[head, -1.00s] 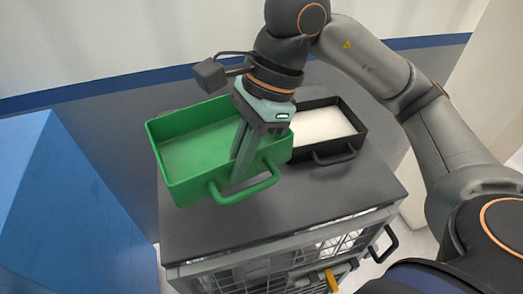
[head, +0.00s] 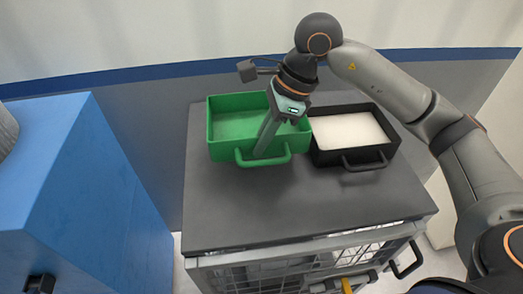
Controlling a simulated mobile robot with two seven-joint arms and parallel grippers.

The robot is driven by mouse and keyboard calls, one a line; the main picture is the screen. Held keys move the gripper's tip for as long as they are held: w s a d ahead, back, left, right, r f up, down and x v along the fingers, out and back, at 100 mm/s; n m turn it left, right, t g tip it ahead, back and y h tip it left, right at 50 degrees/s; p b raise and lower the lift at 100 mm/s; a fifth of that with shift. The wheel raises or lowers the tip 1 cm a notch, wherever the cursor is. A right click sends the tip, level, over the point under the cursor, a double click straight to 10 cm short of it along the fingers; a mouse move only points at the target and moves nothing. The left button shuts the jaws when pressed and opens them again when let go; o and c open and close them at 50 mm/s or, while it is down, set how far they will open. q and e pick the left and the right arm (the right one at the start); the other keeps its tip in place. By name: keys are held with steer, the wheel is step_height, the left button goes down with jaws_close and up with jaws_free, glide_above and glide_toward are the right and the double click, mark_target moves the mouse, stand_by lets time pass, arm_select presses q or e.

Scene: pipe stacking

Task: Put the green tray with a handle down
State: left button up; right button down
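The green tray (head: 235,124) with a handle is near the back left of the dark cart top (head: 300,205), left of a black tray. It looks level and empty. I cannot tell whether it touches the surface. My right gripper (head: 264,149) reaches down at the tray's front wall, with its fingers at the handle (head: 243,160). The fingers look close together around the handle's upper part, and their tips are partly hidden. My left gripper is not in view.
A black tray (head: 384,153) with white contents stands close to the green tray's right side. The front of the cart top is clear. A blue box-shaped body (head: 90,190) stands to the left, apart from the cart. A wall is behind.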

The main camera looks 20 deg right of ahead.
steer(key=shift+w+d+f, duration=0.2)
steer(key=shift+w+f, duration=0.3)
steer(key=shift+f, duration=0.15)
steer(key=shift+w+d+f, duration=0.2)
steer(key=shift+w+f, duration=0.25)
steer(key=shift+f, duration=0.15)
steer(key=shift+w+f, duration=0.15)
steer(key=shift+f, duration=1.5)
steer(key=shift+f, duration=0.2)
steer(key=c, duration=1)
jaws_free()
steer(key=shift+c, duration=0.2)
steer(key=shift+r, duration=0.1)
